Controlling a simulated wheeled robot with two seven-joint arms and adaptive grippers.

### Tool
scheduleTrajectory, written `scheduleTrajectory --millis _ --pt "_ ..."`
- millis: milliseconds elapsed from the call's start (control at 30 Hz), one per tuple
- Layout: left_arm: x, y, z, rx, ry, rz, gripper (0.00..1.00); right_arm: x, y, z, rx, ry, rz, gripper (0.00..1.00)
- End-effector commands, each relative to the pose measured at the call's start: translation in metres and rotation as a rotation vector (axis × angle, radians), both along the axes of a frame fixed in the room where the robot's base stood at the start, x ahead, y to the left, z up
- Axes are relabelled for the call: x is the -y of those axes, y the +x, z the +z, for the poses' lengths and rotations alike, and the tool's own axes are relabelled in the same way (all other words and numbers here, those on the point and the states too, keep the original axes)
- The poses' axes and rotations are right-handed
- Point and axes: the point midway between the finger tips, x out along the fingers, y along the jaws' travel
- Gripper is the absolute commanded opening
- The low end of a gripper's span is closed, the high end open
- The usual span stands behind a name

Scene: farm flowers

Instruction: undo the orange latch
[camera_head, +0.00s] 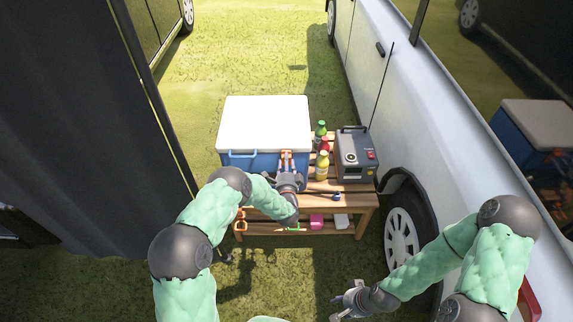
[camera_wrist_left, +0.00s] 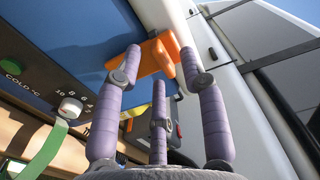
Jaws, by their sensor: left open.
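The orange latch (camera_wrist_left: 157,56) is on the front of the blue cooler box (camera_wrist_left: 85,30), near its edge in the left wrist view. It also shows as a small orange patch in the head view (camera_head: 286,158), on the cooler below its white lid (camera_head: 264,122). My left gripper (camera_head: 287,175) is at the cooler front. In the left wrist view its purple fingers (camera_wrist_left: 160,68) are spread open, with two tips on either side of the latch, close to it; contact is unclear. My right gripper (camera_head: 347,301) hangs low at the bottom, away from the cooler.
The cooler stands on a slatted wooden table (camera_head: 345,200). To its right are several bottles (camera_head: 322,165) and a grey radio (camera_head: 356,157). A white car (camera_head: 430,120) closes off the right, a dark panel (camera_head: 70,130) the left. A temperature dial (camera_wrist_left: 70,107) is on the cooler front.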

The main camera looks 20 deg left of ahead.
Motion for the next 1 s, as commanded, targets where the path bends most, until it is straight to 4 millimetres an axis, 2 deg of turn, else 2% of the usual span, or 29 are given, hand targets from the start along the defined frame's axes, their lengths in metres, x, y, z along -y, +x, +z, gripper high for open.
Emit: scheduleTrajectory --millis 367,467,500,533,833,1000 --pt "-0.002 0.005 0.000 -0.001 0.000 0.000 0.41 0.000 0.000 -0.002 0.000 0.000 0.000 0.40" --pt "-0.002 0.005 0.000 -0.001 0.000 0.000 0.16 0.000 0.000 -0.002 0.000 0.000 0.000 0.40" --pt "-0.002 0.005 0.000 -0.001 0.000 0.000 0.04 0.000 0.000 -0.002 0.000 0.000 0.000 0.40" --pt "-0.001 0.005 0.000 -0.001 0.000 0.000 0.00 0.000 0.000 -0.002 0.000 0.000 0.000 0.40" --pt "-0.001 0.006 -0.001 0.003 0.001 -0.001 0.00 0.000 0.000 -0.002 0.000 0.000 0.000 0.40" --pt "-0.001 0.014 -0.003 0.030 0.009 -0.001 0.00 0.000 0.000 -0.002 0.000 0.000 0.000 0.40"
